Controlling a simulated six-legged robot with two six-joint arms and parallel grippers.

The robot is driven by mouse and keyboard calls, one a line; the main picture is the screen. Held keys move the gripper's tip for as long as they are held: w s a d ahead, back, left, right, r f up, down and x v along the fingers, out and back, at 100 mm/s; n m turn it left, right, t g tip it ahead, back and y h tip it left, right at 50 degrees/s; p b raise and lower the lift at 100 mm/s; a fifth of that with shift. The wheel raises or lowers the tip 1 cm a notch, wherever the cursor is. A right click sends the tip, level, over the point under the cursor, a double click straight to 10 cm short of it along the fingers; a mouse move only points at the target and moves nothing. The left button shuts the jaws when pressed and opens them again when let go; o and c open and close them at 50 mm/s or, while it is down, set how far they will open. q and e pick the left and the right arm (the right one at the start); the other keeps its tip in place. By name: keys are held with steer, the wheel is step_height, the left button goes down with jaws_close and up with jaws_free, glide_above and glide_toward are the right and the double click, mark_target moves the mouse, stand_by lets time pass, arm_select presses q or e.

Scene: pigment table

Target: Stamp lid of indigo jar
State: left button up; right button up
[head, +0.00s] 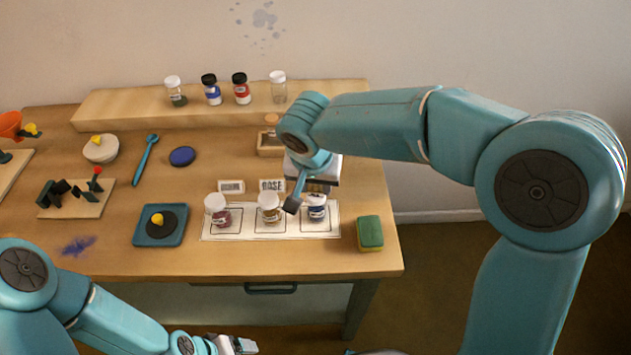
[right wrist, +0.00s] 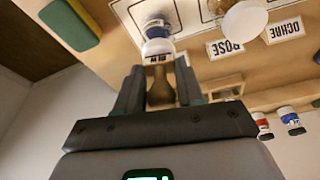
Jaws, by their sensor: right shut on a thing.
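The indigo jar (head: 317,212) stands in the right-hand square of a white sheet (head: 232,235), at the end of a row of three jars. It also shows in the right wrist view (right wrist: 155,30), just beyond my fingertips. My right gripper (head: 292,205) is above and beside this jar; in the right wrist view (right wrist: 158,88) it is shut on the stamp's brown handle (right wrist: 161,92). The stamp's end points at the jar's white lid; I cannot tell whether they touch. My left gripper (head: 238,345) is low at the front, clear of the table; its jaws are unclear.
Rose (head: 217,212) and ochre (head: 269,210) jars stand left of the indigo one. A green-yellow sponge (head: 370,234) lies to the right. Label cards (head: 231,186) lie behind the row. Several jars stand on the back shelf (head: 130,108). A blue tray (head: 143,236) sits at left.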

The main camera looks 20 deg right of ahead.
steer(key=shift+s+f+b, duration=0.1)
steer(key=shift+f+b, duration=0.1)
steer(key=shift+b, duration=0.1)
stand_by(1.2)
steer(key=shift+r+p, duration=0.65)
steer(key=shift+r, duration=0.2)
steer(key=shift+r+p, duration=1.7)
steer(key=shift+r, duration=1.15)
steer(key=shift+f, duration=0.1)
